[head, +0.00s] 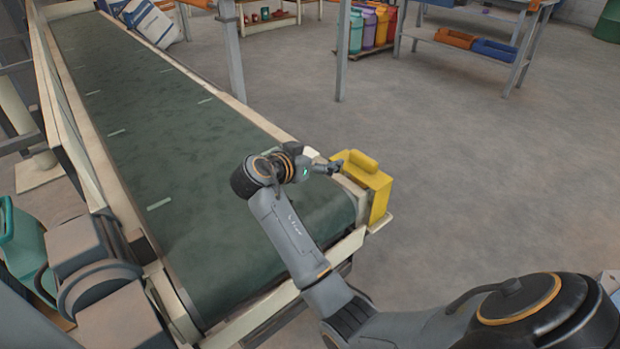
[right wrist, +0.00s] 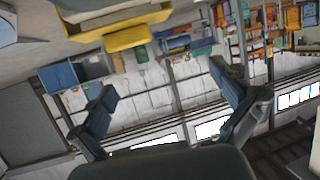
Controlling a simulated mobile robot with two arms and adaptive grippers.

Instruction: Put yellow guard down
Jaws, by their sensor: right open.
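The yellow guard (head: 372,182) stands at the near right end of the green conveyor belt, as a block-like yellow plate with a rounded top. My right gripper (head: 333,167) is just left of the guard's upper part, over the belt's edge. I cannot tell from the head view whether it touches the guard. In the right wrist view its two fingers (right wrist: 162,78) are spread with nothing between them. A yellow piece, seemingly the guard (right wrist: 128,39), shows at the top of that view, beyond the fingers. My left gripper is not in view.
The conveyor (head: 170,145) runs away to the upper left, with a white and blue sack (head: 152,22) at its far end. Steel posts (head: 343,50) stand behind. A workbench (head: 470,50) with bins is at the back right. The floor right of the guard is clear.

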